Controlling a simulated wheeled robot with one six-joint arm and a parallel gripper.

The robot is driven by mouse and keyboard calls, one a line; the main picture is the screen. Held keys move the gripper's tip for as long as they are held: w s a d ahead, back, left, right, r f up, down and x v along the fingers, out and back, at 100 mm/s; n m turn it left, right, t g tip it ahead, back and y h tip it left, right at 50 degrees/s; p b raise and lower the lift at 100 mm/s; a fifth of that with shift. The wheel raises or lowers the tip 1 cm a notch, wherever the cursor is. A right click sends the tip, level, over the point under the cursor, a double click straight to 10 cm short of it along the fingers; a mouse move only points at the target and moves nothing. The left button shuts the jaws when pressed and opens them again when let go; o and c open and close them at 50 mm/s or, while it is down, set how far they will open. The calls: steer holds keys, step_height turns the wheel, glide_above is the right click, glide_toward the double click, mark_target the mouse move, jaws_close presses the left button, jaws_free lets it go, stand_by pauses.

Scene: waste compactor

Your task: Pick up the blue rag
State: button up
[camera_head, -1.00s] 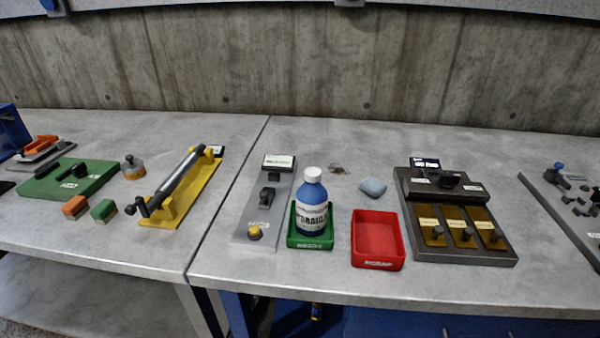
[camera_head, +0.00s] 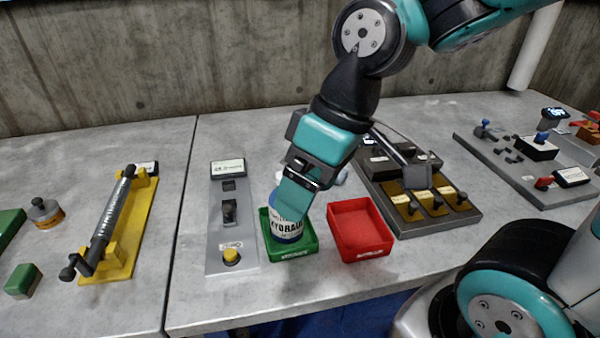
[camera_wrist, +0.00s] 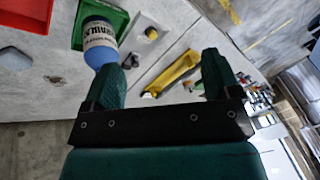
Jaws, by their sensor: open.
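The blue rag (camera_head: 342,177) is a small pale blue lump on the table behind the red tray. My gripper (camera_head: 293,200) is left of the rag, in front of the blue hydraulic bottle in the head view. In the wrist view my gripper (camera_wrist: 163,75) has its fingers spread apart with nothing between them. The left finger there overlaps the bottle (camera_wrist: 99,45); I cannot tell whether they touch.
The bottle (camera_head: 286,231) stands in a green tray (camera_head: 303,245). A red tray (camera_head: 361,228) is right of it. A grey switch panel (camera_head: 228,245) stands left, and a dark block with yellow plates (camera_head: 435,226) stands right. Bare table lies along the front edge.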

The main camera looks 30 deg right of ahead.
steer(key=w+d+f+m+t+h, duration=0.1)
steer(key=w+d+f+t, duration=0.1)
steer(key=w+d, duration=0.8)
steer(key=w+d+f+t+h, duration=0.1)
steer(key=w+d+f, duration=0.35)
steer(key=d, duration=0.95)
steer(key=x, duration=0.3)
steer(key=w+x, duration=0.1)
steer(key=x, duration=0.3)
steer(key=w+d+x, duration=0.1)
steer(key=x, duration=0.2)
steer(key=shift+w+r+p, duration=0.1)
steer(key=shift+p, duration=0.25)
steer(key=shift+w+p+x, duration=0.15)
steer(key=shift+p+x, duration=0.15)
steer(key=shift+x, duration=1.15)
steer(key=shift+w+p+x, duration=0.15)
steer(key=shift+p+x, duration=0.1)
steer(key=shift+x, duration=1.15)
steer(key=shift+r, duration=0.15)
steer(key=c, duration=1.1)
steer(key=shift+r, duration=0.1)
step_height(320, 180, up, 20)
steer(key=shift+f+b, duration=0.1)
steer(key=shift+b, duration=0.4)
